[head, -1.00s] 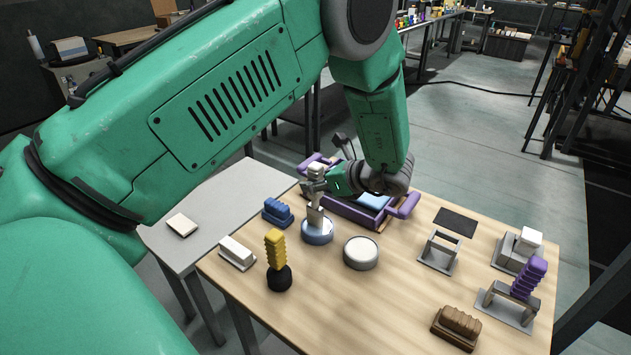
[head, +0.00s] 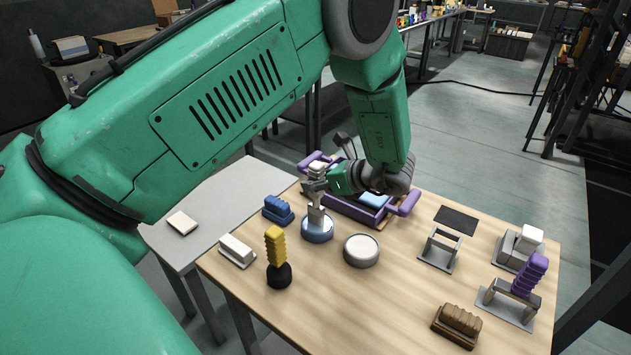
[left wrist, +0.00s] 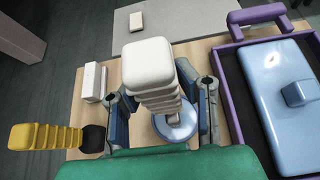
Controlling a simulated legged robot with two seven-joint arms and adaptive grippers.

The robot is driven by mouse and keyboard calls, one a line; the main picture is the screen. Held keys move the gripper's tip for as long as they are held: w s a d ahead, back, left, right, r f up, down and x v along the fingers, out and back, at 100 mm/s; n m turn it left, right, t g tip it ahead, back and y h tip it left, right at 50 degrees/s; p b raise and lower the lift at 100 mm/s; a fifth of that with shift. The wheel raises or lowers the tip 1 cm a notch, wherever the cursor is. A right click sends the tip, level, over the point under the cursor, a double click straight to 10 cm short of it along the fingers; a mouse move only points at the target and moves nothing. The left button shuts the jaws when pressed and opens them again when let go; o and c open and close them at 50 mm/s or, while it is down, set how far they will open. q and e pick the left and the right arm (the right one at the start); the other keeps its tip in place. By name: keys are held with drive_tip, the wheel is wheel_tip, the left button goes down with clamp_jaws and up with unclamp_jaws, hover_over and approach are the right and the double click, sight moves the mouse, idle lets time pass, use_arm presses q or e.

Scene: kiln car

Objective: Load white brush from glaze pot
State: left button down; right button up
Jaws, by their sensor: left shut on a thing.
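My left gripper (head: 316,187) is shut on the white brush (left wrist: 150,65), whose pale ribbed handle stands up between the fingers. In the head view the brush (head: 317,170) is upright, and its lower end meets a round blue-sided pot (head: 317,234). I cannot tell how deep the tip sits. The pot also shows below the gripper in the left wrist view (left wrist: 175,130), partly hidden by the fingers. A second round pot with a whitish top (head: 361,250) stands just to the right. My right gripper is out of view.
A purple-handled tray (head: 408,203) holding light blue pieces lies behind the gripper. A yellow brush (head: 275,245) stands in a black holder at front left. Blue (head: 277,209) and white (head: 237,251) blocks are nearby. Stands and a purple-handled tool (head: 530,275) are right. The front middle table is clear.

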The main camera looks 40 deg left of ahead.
sight(315, 163)
use_arm(q)
drive_tip(key=shift+d+r, duration=0.1)
drive_tip(key=shift+d, duration=0.15)
drive_tip(key=shift+a, duration=0.15)
idle(0.4)
drive_tip(key=shift+f+b, duration=0.2)
drive_tip(key=shift+b, duration=0.45)
idle(1.6)
drive_tip(key=shift+r+p, duration=0.4)
drive_tip(key=shift+r, duration=0.3)
drive_tip(key=shift+r+p, duration=1.1)
drive_tip(key=shift+r, duration=1.75)
